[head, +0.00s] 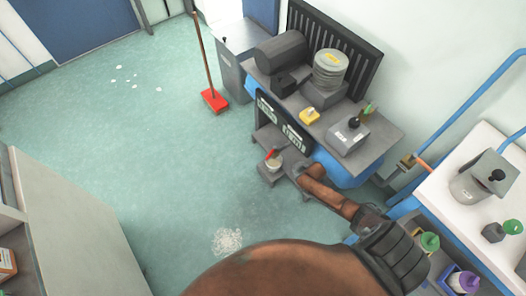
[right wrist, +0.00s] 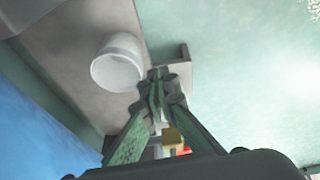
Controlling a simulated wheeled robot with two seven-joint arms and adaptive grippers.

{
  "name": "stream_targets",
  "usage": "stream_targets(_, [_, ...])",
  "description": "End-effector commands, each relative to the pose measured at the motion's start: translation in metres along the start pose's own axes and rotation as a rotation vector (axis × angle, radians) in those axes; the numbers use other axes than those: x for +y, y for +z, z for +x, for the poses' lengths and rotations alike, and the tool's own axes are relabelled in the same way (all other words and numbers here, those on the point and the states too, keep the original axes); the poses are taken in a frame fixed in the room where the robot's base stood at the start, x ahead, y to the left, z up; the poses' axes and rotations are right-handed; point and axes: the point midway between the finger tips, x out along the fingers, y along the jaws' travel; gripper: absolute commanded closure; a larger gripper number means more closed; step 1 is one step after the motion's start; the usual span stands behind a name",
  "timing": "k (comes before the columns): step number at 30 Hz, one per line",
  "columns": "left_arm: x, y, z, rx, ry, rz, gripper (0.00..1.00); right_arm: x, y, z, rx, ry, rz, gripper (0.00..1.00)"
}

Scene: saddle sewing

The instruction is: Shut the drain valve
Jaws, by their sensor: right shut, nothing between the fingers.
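A small red handle (head: 271,153) stands out at the front of the machine bench, just above a pale round cup (head: 274,164) on a low grey ledge. The cup also shows in the right wrist view (right wrist: 117,64), open and empty-looking. My right gripper is shut and empty; its dark green fingers meet (right wrist: 158,78) beside the cup, apart from it. A brass-coloured block (right wrist: 173,140) and a bit of red (right wrist: 184,151) show between the finger links, partly hidden. In the head view the right arm reaches in from the lower right, its fingertips unclear. My left gripper is not in view.
The grey bench (head: 385,135) carries a dark cylinder (head: 280,52), a stack of discs (head: 331,70) and a yellow block (head: 309,115). A red broom (head: 214,99) stands left of it. A white table (head: 449,187) is at the right. The teal floor (head: 120,150) is largely clear.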

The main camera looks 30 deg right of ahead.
Motion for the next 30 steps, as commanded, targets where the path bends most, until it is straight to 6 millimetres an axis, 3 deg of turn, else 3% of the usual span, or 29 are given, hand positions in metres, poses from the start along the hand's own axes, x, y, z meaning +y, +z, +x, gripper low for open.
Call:
stream_targets(1, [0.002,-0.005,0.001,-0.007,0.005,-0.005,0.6,0.006,-0.04,0.007,0.018,-0.011,-0.022,1.0])
stream_targets(3, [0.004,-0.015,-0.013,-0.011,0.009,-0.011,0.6,0.008,-0.085,-0.001,0.034,-0.032,-0.043,1.0])
stream_targets(9, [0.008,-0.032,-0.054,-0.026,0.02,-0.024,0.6,0.002,-0.187,-0.031,0.057,-0.089,-0.118,1.0])
stream_targets(12, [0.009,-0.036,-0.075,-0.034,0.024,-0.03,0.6,-0.006,-0.221,-0.047,0.053,-0.115,-0.161,1.0])
stream_targets(16, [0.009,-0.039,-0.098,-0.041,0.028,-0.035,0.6,-0.015,-0.247,-0.065,0.043,-0.14,-0.203,1.0])
stream_targets(21, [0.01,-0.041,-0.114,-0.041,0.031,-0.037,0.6,-0.02,-0.258,-0.075,0.038,-0.151,-0.222,1.0])
stream_targets(30, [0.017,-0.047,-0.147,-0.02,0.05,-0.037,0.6,-0.025,-0.257,-0.046,0.037,-0.152,-0.221,1.0])
